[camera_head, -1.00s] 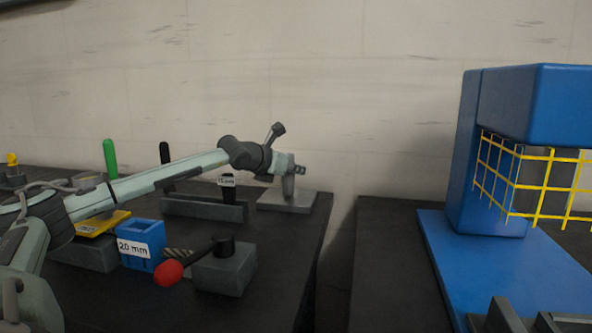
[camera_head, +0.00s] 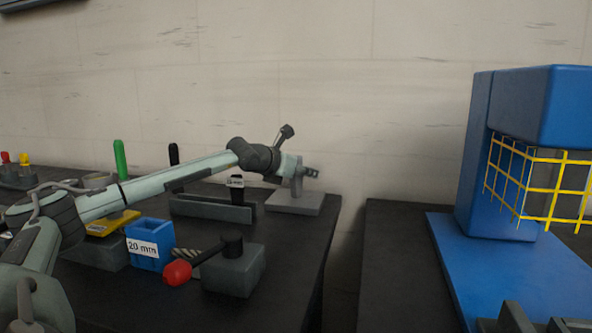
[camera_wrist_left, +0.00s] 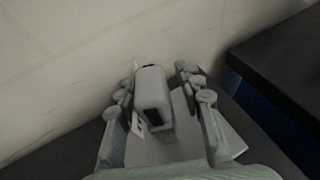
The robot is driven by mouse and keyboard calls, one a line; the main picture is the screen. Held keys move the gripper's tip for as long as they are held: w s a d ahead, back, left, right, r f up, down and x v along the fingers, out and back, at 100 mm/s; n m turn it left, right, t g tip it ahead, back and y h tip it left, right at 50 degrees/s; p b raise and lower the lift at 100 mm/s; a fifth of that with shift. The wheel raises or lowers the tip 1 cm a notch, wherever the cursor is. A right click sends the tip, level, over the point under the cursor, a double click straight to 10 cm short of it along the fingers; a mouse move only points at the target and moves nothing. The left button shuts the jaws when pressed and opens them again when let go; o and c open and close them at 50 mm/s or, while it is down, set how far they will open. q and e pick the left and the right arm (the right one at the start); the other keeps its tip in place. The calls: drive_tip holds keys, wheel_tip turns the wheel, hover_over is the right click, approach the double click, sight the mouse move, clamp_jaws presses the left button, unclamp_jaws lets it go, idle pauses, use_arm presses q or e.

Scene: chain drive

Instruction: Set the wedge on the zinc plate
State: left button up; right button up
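My left gripper (camera_head: 311,173) reaches over a light grey plate (camera_head: 285,206) at the back right of the left bench. A short grey post (camera_head: 297,186) rises from this plate close to the fingers. In the left wrist view the fingers (camera_wrist_left: 158,80) stand apart, with a pale block with a dark face (camera_wrist_left: 153,100) between them and a gap on its right. I cannot tell whether this block is the post, or whether the plate is the zinc one. I cannot make out a wedge for certain. My right gripper is out of view.
A blue bin labelled 20 mm (camera_head: 150,245), a grey block with a red-knobbed lever (camera_head: 235,272) and a long grey holder (camera_head: 213,209) stand on the bench. A gap separates it from the right bench, with a blue machine and yellow mesh guard (camera_head: 545,185).

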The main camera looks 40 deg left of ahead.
use_arm(q)
drive_tip(key=shift+s+r, duration=0.1)
drive_tip(key=shift+r, duration=0.1)
drive_tip(key=v, duration=0.1)
drive_tip(key=b+v, duration=0.1)
drive_tip(key=shift+s+f, duration=0.1)
drive_tip(key=shift+s, duration=0.3)
drive_tip(key=b+v, duration=0.3)
drive_tip(key=v, duration=0.6)
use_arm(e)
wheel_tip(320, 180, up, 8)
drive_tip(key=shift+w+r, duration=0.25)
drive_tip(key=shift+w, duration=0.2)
use_arm(q)
drive_tip(key=shift+d, duration=0.1)
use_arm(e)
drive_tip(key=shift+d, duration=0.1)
